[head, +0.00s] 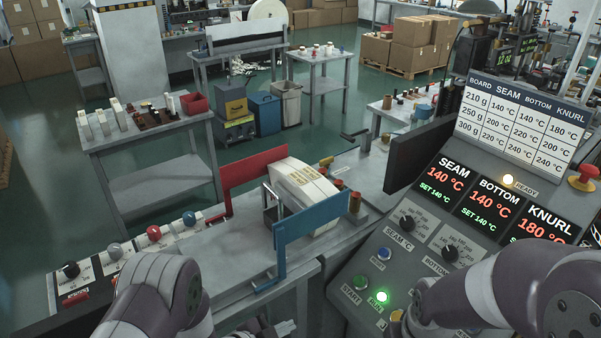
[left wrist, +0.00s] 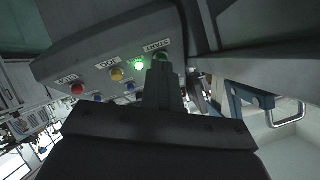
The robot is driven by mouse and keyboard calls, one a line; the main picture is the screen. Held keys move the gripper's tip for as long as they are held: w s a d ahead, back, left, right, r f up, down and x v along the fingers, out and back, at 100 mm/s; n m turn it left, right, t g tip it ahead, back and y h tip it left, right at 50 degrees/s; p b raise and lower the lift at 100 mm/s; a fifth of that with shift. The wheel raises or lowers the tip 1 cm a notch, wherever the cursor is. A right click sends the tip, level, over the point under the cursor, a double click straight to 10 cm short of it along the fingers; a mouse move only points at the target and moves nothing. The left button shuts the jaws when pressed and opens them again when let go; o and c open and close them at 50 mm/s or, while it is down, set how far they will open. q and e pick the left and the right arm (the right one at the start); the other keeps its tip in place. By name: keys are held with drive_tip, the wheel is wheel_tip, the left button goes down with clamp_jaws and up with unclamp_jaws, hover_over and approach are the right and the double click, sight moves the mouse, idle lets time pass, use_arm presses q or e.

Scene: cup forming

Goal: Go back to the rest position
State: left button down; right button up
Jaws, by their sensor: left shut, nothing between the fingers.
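My left arm comes in at the bottom left of the head view. Its gripper (head: 272,328) is at the bottom edge, partly cut off, left of the control panel (head: 330,290) and below the blue plate. In the left wrist view the left gripper (left wrist: 161,72) is shut and empty, with its fingers pointing toward the panel's button face. There the fingers overlap the green start button (left wrist: 160,57) in the picture; I cannot tell whether they touch it. My right arm crosses the panel's lower right, and its gripper is out of view.
The panel's green lamp (head: 381,297) and READY lamp (head: 508,180) are lit. A blue plate (head: 312,219) and a red plate (head: 252,172) flank a white carton stack (head: 305,190) on the machine.

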use_arm(q)
drive_tip(key=s+a+f+n+g+y, duration=0.1)
drive_tip(key=s+a+n+g+y, duration=0.4)
drive_tip(key=a+n+y, duration=0.45)
drive_tip(key=s+a+r+n+g, duration=0.1)
drive_tip(key=s+a+r+n, duration=0.1)
drive_tip(key=s+r, duration=0.2)
drive_tip(key=s+a+r+n+g, duration=0.1)
drive_tip(key=s+a+r+n, duration=0.2)
drive_tip(key=r, duration=0.6)
drive_tip(key=shift+s+r+n+g, duration=0.3)
drive_tip(key=shift+s+r+n, duration=0.05)
drive_tip(key=shift+s, duration=0.35)
drive_tip(key=shift+s, duration=0.1)
